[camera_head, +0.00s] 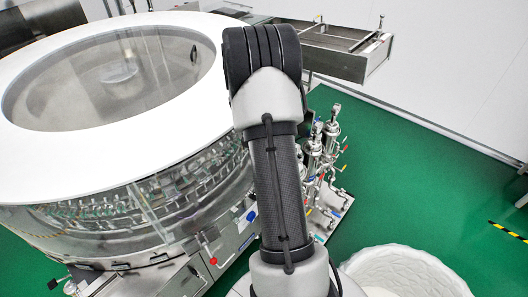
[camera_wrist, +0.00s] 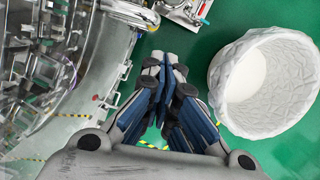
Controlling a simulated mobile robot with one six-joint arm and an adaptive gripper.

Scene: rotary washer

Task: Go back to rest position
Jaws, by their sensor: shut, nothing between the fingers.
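My gripper (camera_wrist: 166,68) shows in the wrist view with its dark, blue-padded fingers together at the tips and nothing between them. It hangs over the green floor, between the washer on the left and a white bin on the right. In the head view my arm rises through the middle of the picture, and the gripper is hidden there. The rotary washer (camera_head: 190,140) is a large round machine with a white top ring and clear side panels, left of my arm. Its curved metal side shows in the wrist view (camera_wrist: 108,55).
A white lined bin (camera_head: 400,272) stands at the lower right; it also shows in the wrist view (camera_wrist: 228,85). Metal pipework with valves (camera_head: 325,150) stands just right of my arm. A steel tray (camera_head: 345,60) juts out behind. Green floor (camera_head: 420,180) is clear at right.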

